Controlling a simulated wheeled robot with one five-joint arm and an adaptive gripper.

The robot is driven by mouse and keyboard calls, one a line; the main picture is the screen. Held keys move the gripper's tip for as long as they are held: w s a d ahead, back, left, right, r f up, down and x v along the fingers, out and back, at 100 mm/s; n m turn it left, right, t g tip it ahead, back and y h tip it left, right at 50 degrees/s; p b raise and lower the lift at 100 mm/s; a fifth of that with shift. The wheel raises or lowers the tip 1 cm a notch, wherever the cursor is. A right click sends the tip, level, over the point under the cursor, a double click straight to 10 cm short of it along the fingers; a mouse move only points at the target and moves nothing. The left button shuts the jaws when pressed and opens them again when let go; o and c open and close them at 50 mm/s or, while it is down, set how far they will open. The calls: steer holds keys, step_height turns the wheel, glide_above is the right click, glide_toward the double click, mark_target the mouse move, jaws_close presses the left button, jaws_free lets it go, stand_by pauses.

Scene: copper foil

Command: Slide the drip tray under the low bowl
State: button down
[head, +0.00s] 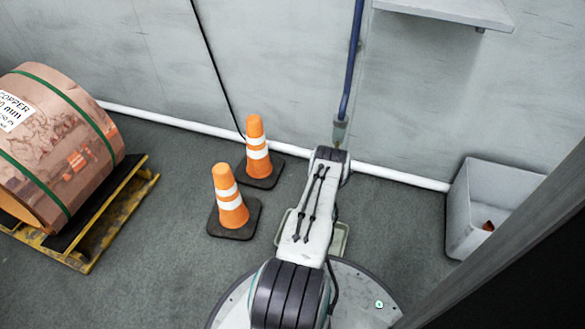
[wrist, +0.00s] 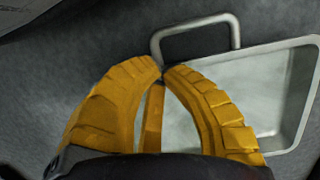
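The drip tray is a shallow grey metal tray with a raised rim. In the wrist view the drip tray (wrist: 262,85) fills the right side, with its looped handle (wrist: 195,27) at the upper edge. In the head view the tray (head: 341,240) lies on the floor, mostly hidden under my arm. My gripper (wrist: 163,72) has yellow ribbed fingers with the tips together, near the left end of the handle. I see nothing clearly held between them; contact with the handle cannot be told. In the head view my arm hides the gripper. I cannot make out a low bowl in either view.
Two orange cones (head: 230,205) (head: 257,155) stand left of my arm. A copper coil (head: 65,150) rests on a yellow pallet (head: 120,215) at left. A blue pipe (head: 352,65) runs down the wall. A grey bin (head: 462,215) stands at right. Floor between arm and bin is clear.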

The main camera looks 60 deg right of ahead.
steer(key=w+d, duration=0.1)
steer(key=d, duration=0.3)
steer(key=w+d+b, duration=0.1)
steer(key=d, duration=0.2)
steer(key=w+d+b, duration=0.1)
steer(key=d, duration=0.3)
steer(key=shift+d+f, duration=0.15)
steer(key=shift+d, duration=0.15)
steer(key=w+r+n+p, duration=0.1)
steer(key=w+r, duration=0.4)
steer(key=r, duration=0.3)
steer(key=w+r+n+p, duration=0.1)
steer(key=w+r+p, duration=0.1)
steer(key=w+r, duration=0.3)
steer(key=w+r+n+h+p, duration=0.1)
steer(key=w+r, duration=0.4)
steer(key=r, duration=0.6)
steer(key=shift+p, duration=0.5)
